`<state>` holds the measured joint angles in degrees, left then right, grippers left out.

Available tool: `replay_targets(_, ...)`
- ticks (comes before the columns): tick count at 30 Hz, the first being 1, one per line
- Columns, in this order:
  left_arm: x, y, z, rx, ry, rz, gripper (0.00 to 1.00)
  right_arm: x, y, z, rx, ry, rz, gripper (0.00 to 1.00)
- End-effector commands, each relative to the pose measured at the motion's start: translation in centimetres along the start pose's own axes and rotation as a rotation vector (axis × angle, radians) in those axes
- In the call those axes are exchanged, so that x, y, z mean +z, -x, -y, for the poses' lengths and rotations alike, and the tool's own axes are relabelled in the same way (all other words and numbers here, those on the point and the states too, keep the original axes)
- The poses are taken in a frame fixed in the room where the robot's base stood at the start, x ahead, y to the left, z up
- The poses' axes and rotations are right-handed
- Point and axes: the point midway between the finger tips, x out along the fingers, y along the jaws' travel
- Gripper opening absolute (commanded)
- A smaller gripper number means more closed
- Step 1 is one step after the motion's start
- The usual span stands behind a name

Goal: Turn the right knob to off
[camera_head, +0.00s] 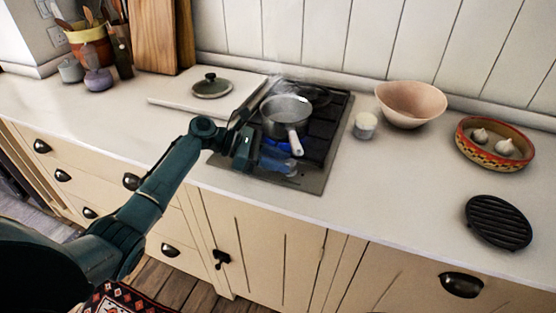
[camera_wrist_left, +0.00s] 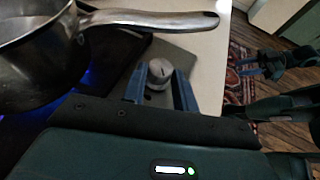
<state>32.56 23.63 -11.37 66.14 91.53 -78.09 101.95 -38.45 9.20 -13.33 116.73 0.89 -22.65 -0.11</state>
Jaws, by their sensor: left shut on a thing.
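The hob (camera_head: 318,183) is set in the counter, with a steel saucepan (camera_head: 287,107) on it. Blue flame glows under the pan, and faint steam rises above it. My left gripper (camera_head: 278,161) reaches in from the left, low at the hob's front strip. In the left wrist view, a round silver knob (camera_wrist_left: 159,74) sits between the two blue fingers of the left gripper (camera_wrist_left: 160,88), which is shut on it. The pan handle (camera_wrist_left: 150,19) passes just beyond the knob. Dark parts that look like my right arm show at the right of that view; their jaw state is unclear.
A white jar (camera_head: 365,126) and a pink bowl (camera_head: 411,104) stand right of the hob. A lid (camera_head: 211,87) lies on a white board (camera_head: 165,99) at the left. A garlic bowl (camera_head: 485,158) and a black trivet (camera_head: 498,222) are farther right. The front counter is clear.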

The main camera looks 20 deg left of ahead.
Motion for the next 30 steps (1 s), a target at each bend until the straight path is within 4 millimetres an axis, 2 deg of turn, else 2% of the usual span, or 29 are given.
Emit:
replay_targets(3, -0.1, -0.1, 0.1, -0.002, 0.001, -0.004, 0.06, 0.0, 0.0, 0.0, 0.0, -0.001, 0.0, 0.36)
replay_targets(4, -0.1, -0.1, 0.1, -0.002, 0.001, -0.004, 0.3, 0.0, 0.0, 0.0, 0.0, -0.002, 0.0, 0.36)
replay_targets(11, -0.1, -0.1, 0.1, -0.001, 0.001, -0.002, 0.49, -0.1, -0.2, 0.0, 0.002, -0.004, -0.003, 0.36)
replay_targets(18, -0.1, 0.0, 0.0, 0.0, 0.001, -0.001, 0.5, -0.5, -0.3, -0.1, 0.004, -0.004, -0.01, 0.36)
replay_targets(22, -0.1, 0.8, 0.0, 0.002, 0.001, -0.002, 0.5, -0.4, -0.4, -0.2, 0.005, -0.003, -0.01, 0.36)
replay_targets(26, -0.2, 2.9, 0.0, 0.003, 0.001, -0.003, 0.5, -0.2, -0.5, -0.2, 0.005, -0.003, -0.01, 0.36)
replay_targets(30, -0.2, 6.1, 0.0, 0.004, 0.001, -0.004, 0.5, -0.1, -0.7, -0.1, 0.004, -0.003, -0.013, 0.36)
